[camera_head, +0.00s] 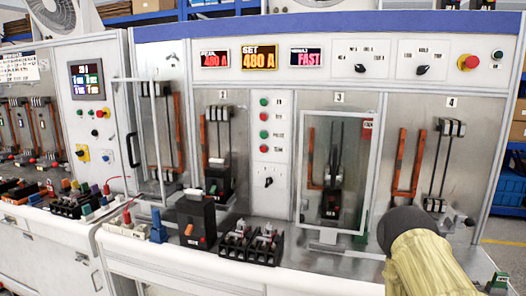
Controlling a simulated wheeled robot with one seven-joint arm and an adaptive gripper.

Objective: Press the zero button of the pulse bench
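The pulse bench (400,103) fills the middle and right of the view. A narrow light panel between bays 2 and 3 carries a column of buttons: a green one (264,101), a red one (264,117), and two more below (264,134). Their small labels are too blurred to tell which is zero. A rotary knob (268,182) sits under them. My arm, khaki with a dark rounded end (402,228), reaches in from the lower right, in front of the bench's lower right part. My gripper's fingers are not visible. Nothing of mine touches the buttons.
Lit displays at the top read 480 A (214,59), SET 480 A (259,58) and FAST (305,57). A red emergency knob (468,62) is at upper right. A framed clear door (337,115) covers bay 3. Black breakers (196,222) stand on the front ledge.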

